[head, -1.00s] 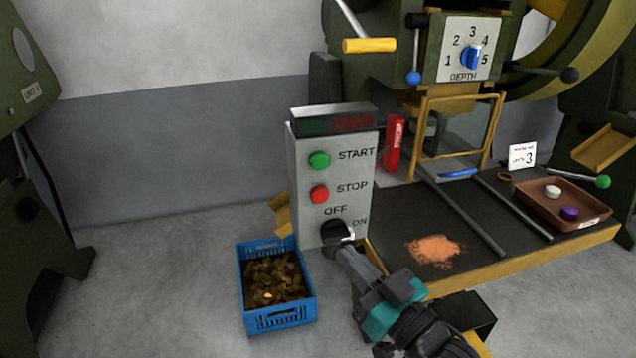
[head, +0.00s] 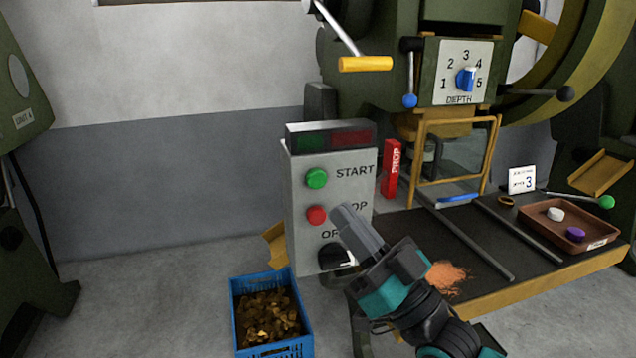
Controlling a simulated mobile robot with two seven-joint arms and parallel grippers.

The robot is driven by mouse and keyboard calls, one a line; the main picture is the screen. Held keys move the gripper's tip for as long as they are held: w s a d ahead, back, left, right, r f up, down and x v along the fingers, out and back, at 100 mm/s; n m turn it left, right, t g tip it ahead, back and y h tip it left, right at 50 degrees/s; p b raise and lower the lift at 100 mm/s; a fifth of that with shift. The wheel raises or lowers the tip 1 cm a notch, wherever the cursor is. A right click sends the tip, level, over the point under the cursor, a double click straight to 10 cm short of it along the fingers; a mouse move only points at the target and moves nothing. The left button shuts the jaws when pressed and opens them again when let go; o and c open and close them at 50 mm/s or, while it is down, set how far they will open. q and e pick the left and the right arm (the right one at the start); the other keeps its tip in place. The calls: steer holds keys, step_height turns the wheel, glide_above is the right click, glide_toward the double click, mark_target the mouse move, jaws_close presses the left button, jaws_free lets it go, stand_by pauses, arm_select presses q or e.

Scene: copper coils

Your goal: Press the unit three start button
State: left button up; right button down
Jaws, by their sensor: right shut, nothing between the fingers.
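The grey control box (head: 299,233) stands left of the press bed, with a green START button (head: 317,178) above a red STOP button (head: 317,215). A black OFF/ON switch (head: 334,257) sits below them. A card on the bed reads 3 (head: 522,180). My right gripper (head: 344,212) is shut and empty. Its fingertips are in front of the box, right of the red button and below the green one. It covers part of the STOP and OFF lettering. Contact with the box cannot be told. My left gripper is not in view.
A blue crate (head: 236,318) of copper-coloured pieces stands on the floor. The bed holds a red prop (head: 391,169), a brown tray (head: 540,228) and orange powder (head: 449,277). A depth dial (head: 465,79) and yellow-handled lever (head: 366,64) are above.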

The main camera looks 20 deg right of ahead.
mark_target(317, 179)
steer(key=w+b, duration=0.2)
steer(key=w, duration=0.5)
steer(key=shift+w+a, duration=0.15)
steer(key=shift+w, duration=0.05)
stand_by(0.5)
stand_by(1.0)
steer(key=shift+w, duration=0.1)
steer(key=shift+w, duration=0.35)
stand_by(0.6)
